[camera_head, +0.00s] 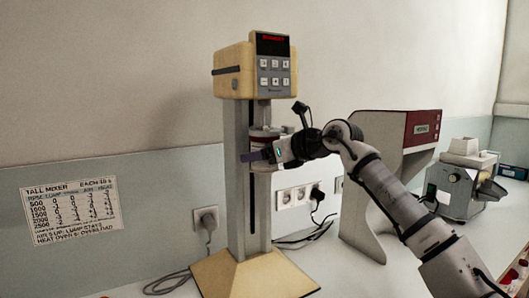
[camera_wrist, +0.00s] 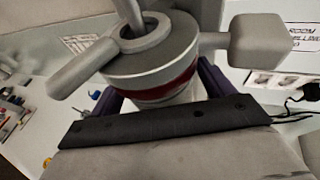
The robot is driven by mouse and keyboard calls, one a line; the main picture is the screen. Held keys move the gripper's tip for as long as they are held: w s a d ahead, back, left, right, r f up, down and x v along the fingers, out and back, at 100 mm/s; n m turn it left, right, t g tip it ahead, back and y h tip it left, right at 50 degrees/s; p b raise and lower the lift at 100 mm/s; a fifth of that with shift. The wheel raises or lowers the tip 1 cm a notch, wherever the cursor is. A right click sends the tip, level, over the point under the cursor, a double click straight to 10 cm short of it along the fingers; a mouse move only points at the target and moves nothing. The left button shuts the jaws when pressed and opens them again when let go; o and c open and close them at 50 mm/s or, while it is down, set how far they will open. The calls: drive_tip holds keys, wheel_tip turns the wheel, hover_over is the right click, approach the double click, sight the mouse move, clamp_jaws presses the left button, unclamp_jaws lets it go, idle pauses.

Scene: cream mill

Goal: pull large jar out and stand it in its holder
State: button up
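The large jar is a pale round vessel with a dark red band, up under the mixer head (camera_head: 265,137). In the wrist view the jar (camera_wrist: 150,92) sits between my two purple fingers, below a grey round collar with side arms and a shaft through it. My gripper (camera_head: 258,156) reaches in from the right at the height of the jar; it also shows in the wrist view (camera_wrist: 162,96). One finger crosses the front of the jar in the head view. The fingers stand close to its sides, but contact is unclear. No jar holder can be made out.
The mixer (camera_head: 239,180) has a tall post on a beige base (camera_head: 254,275). A red and grey machine (camera_head: 390,165) and a grey device (camera_head: 455,190) stand to the right. Cables and wall sockets (camera_head: 297,196) lie behind. The white counter front is mostly clear.

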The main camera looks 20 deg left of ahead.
drive_tip(key=c, duration=0.9)
drive_tip(key=shift+f, duration=0.3)
drive_tip(key=shift+f+b, duration=3.35)
drive_tip(key=shift+f, duration=1.1)
drive_tip(key=s+d+b, duration=0.4)
drive_tip(key=s+d, duration=0.2)
drive_tip(key=d, duration=0.2)
drive_tip(key=shift+s+f, duration=0.1)
drive_tip(key=shift+s, duration=0.05)
